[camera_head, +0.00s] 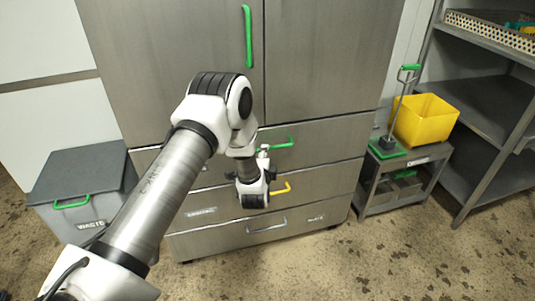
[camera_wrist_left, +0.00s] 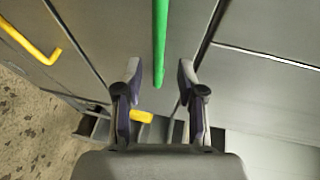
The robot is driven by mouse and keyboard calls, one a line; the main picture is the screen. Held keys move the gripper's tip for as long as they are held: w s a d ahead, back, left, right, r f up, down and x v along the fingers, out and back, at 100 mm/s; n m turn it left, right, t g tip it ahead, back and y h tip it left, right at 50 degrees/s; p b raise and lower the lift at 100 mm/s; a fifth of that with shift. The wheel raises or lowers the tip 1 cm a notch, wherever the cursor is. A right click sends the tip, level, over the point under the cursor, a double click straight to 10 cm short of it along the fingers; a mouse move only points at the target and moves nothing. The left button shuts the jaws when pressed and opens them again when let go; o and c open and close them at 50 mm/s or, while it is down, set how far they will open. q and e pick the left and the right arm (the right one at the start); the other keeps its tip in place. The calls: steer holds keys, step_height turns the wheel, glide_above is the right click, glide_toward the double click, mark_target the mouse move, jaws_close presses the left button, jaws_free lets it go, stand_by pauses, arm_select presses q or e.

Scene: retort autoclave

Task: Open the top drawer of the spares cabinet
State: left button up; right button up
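The spares cabinet (camera_head: 330,135) is a grey metal front with stacked drawers below two tall doors. Its top drawer (camera_head: 335,137) has a green bar handle (camera_head: 283,143) and looks closed. My left gripper (camera_head: 264,152) is in front of this drawer, at the handle's left part. In the left wrist view the gripper (camera_wrist_left: 160,75) is open, and the end of the green handle (camera_wrist_left: 159,45) shows between the two spread fingertips, with gaps on both sides. I cannot tell whether the fingers reach around it in depth. My right gripper is not in view.
Below are a drawer with a yellow handle (camera_head: 281,188) and one with a grey handle (camera_head: 267,226). A grey waste bin (camera_head: 85,180) stands left. A low cart (camera_head: 405,175) with a yellow bin (camera_head: 425,120) and a shelf rack (camera_head: 485,110) stand right. The front floor is clear.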

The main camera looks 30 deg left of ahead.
arm_select(q)
steer(key=x, duration=0.5)
steer(key=shift+w+a+f, duration=0.15)
steer(key=shift+w+a, duration=0.05)
steer(key=shift+w, duration=0.1)
steer(key=shift+c, duration=0.2)
jaws_close()
steer(key=shift+s+d, duration=0.1)
